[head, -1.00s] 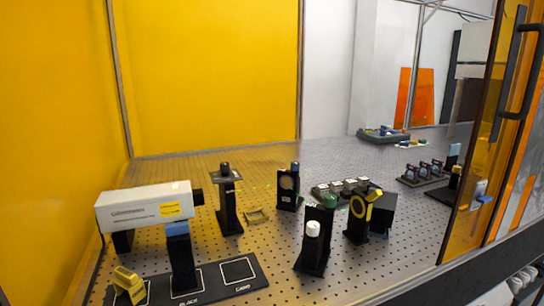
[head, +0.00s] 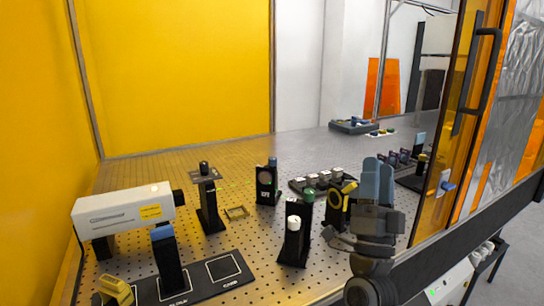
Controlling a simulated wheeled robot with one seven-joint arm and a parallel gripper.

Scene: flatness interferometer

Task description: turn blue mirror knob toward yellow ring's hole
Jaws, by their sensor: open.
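The mirror mount (head: 267,186) is a black upright post with a round face, standing mid-table behind the other posts. A small blue knob (head: 272,161) sits on its top. My gripper (head: 379,165) is at the right, with blue-grey fingers pointing up and away in the picture. It is open, appears empty and is well apart from the blue knob. It hides part of what stands behind it.
A white laser box (head: 124,208) stands at left, beside a blue-topped post (head: 162,232). An orange panel door (head: 440,150) bounds the right. The back of the perforated table is mostly clear.

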